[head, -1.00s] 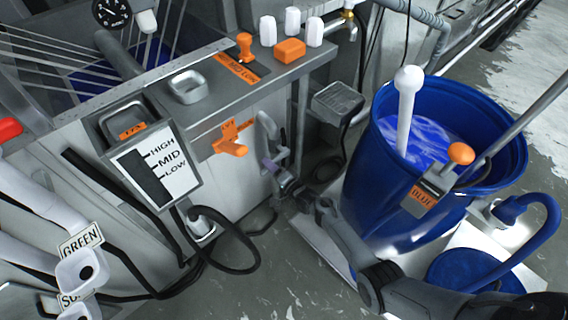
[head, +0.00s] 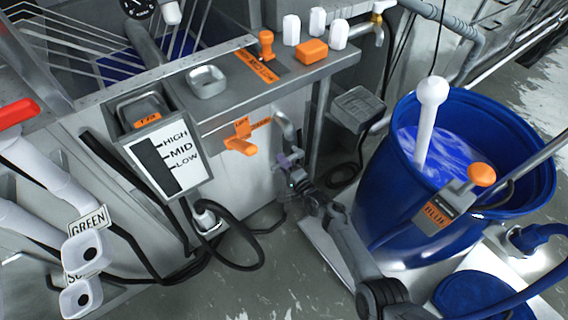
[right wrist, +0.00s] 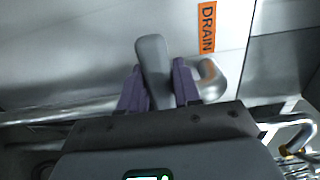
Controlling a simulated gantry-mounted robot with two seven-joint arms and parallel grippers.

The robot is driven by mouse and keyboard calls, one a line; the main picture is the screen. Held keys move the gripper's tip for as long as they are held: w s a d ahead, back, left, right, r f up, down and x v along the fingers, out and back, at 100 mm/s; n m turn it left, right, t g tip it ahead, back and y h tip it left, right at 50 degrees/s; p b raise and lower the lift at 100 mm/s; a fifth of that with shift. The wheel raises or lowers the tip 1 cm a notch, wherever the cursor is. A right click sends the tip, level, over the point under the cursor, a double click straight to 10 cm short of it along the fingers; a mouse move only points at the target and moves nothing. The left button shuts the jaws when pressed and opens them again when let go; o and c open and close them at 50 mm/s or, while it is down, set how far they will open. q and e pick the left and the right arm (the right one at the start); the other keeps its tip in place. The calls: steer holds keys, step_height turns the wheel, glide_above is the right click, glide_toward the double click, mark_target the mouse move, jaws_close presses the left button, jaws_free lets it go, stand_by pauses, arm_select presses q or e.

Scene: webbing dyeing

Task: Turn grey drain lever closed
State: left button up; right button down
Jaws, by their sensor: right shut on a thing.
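The grey drain lever (right wrist: 153,65) shows in the right wrist view as a rounded paddle sticking up between the two purple fingers of my right gripper (right wrist: 158,88). The fingers are shut on it. An orange DRAIN label (right wrist: 207,28) is on the pale wall just right of the lever, above a bent grey pipe (right wrist: 212,78). In the head view my right gripper (head: 291,163) is low in front of the machine, below the curved grey drain pipe (head: 284,126). The lever is small and mostly hidden there. My left gripper is not in view.
An orange handle (head: 240,147) sticks out left of the drain pipe. A blue barrel (head: 385,190) of blue liquid stands close to the right, beside my right arm. A grey box (head: 358,108) is behind. A black hose (head: 245,267) loops on the floor at left.

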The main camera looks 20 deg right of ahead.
steer(key=c, duration=0.9)
jaws_free()
steer(key=shift+r, duration=0.1)
steer(key=p+v, duration=0.5)
steer(key=v, duration=0.6)
steer(key=shift+w, duration=0.1)
